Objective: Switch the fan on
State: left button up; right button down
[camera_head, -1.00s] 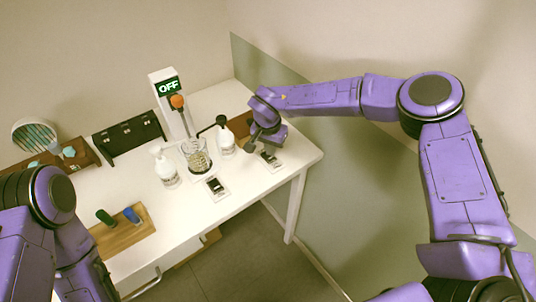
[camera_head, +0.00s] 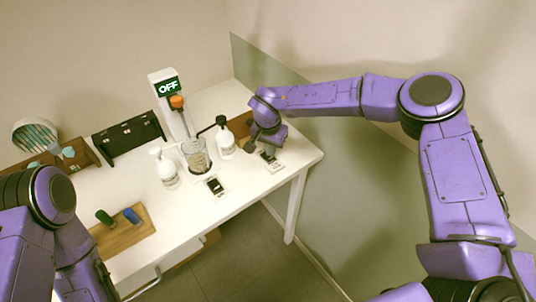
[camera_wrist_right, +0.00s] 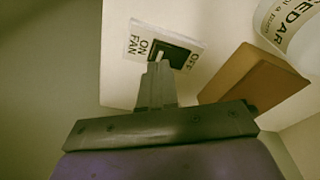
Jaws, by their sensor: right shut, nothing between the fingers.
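The fan switch plate (camera_head: 271,162) lies near the right end of the white table. In the right wrist view, the fan switch (camera_wrist_right: 175,53) is a dark rocker on a white plate marked ON and FAN on the left and OFF on the right. My right gripper (camera_wrist_right: 158,68) is shut and empty, its fingertips at the ON side of the rocker; I cannot tell whether they touch it. In the head view my right gripper (camera_head: 262,147) is beside the plate, its tips partly hidden. A round, white-rimmed, slatted device (camera_head: 35,137), perhaps the fan, stands at the far left. My left gripper is not in view.
White bottles (camera_head: 165,172) (camera_head: 226,145) and a glass beaker (camera_head: 195,156) stand nearby. A second switch plate (camera_head: 215,187) lies in front. A brown block (camera_wrist_right: 255,82) is close right of my gripper.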

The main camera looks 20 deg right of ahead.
jog(key=shift+f+b, duration=0.35)
jog(key=shift+f, duration=0.55)
dwell(0.8)
jog(key=shift+r, duration=0.1)
notch_tip(320, 180, up, 5)
jog(key=p, duration=0.5)
jog(key=shift+r, duration=0.95)
